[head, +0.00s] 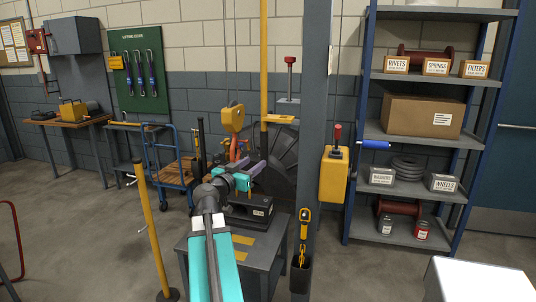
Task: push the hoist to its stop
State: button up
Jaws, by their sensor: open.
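A yellow hoist block (233,118) hangs on a thin line left of the yellow post, with a reddish-orange hook or sling (236,146) below it. My gripper (251,176) is at the end of my teal and grey arm, low in the middle of the view. Its jaws are open and hold nothing visible. It appears below and slightly right of the hoist block, apart from it in the picture; the depth between them is hard to tell. No stop for the hoist can be clearly made out.
A grey stand (270,250) with a dark block (250,212) is under my gripper. A grey column (316,120) carries a yellow lever box (334,178) to the right. A yellow post (150,230) and blue cart (172,170) stand left. Shelves (420,130) fill the right.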

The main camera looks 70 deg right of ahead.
jog(key=s+d+p, duration=0.1)
jog(key=d+p, duration=0.2)
jog(key=d, duration=0.9)
jog(key=shift+s+d, duration=0.35)
jog(key=shift+d, duration=0.05)
jog(key=shift+c, duration=0.4)
grip_shut()
